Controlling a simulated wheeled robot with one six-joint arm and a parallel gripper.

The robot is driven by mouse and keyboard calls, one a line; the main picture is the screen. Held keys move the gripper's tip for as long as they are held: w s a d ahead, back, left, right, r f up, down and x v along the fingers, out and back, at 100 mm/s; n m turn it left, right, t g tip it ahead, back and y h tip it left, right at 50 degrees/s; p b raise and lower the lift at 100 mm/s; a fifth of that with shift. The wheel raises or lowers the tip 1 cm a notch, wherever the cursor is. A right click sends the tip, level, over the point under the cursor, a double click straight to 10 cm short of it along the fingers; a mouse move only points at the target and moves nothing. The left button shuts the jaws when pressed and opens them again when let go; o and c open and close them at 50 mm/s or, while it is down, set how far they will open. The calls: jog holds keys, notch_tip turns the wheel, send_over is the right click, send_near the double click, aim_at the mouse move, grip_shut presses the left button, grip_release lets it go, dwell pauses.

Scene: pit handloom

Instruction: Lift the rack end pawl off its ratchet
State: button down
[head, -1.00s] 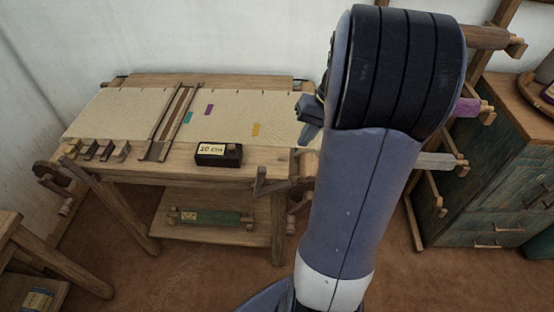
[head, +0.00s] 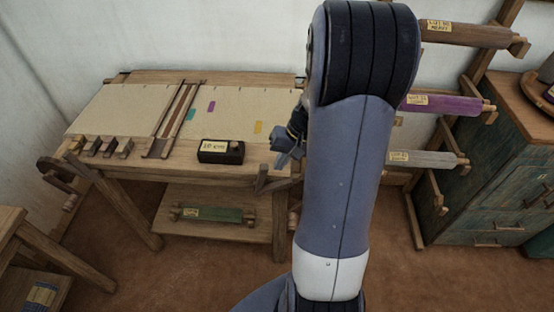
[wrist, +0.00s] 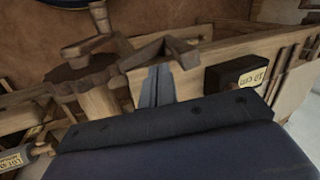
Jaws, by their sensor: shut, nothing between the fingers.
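A dark wooden toothed wheel, which looks like the ratchet (wrist: 88,72), shows at the upper left of the wrist view. A wooden lever, which looks like the pawl (wrist: 178,48), sits at the table's corner beside it. That lever also shows at the front right corner in the head view (head: 262,180). I cannot tell whether its tip touches the teeth. My gripper (wrist: 154,78) is shut and empty, its grey fingers just below the lever in the wrist view. In the head view my gripper (head: 284,160) is over the table's right end; my arm hides the ratchet there.
The loom table (head: 190,160) carries pale cloth (head: 240,110) and a black labelled box (head: 220,152) left of my gripper. A crank arm (wrist: 90,45) projects by the wheel. Labelled rollers (head: 440,103) stand on the right, beside a green cabinet (head: 490,190).

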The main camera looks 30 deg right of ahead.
jog(key=shift+w+a, duration=0.2)
jog(key=shift+a, duration=0.35)
jog(key=shift+r, duration=0.1)
jog(key=shift+w+a+f+g+h+p, duration=0.2)
jog(key=shift+w+a+g+h+p, duration=0.9)
jog(key=shift+a, duration=0.8)
jog(key=shift+w+a+f+g+h+p, duration=0.25)
jog(key=shift+w+a+g+h+p, duration=0.4)
jog(key=shift+w+a+h, duration=1.1)
jog(key=shift+w+a+f+g+h+p, duration=0.2)
jog(key=shift+w+a+g+h+p, duration=0.7)
jog(key=shift+a, duration=1.2)
jog(key=shift+w, duration=0.2)
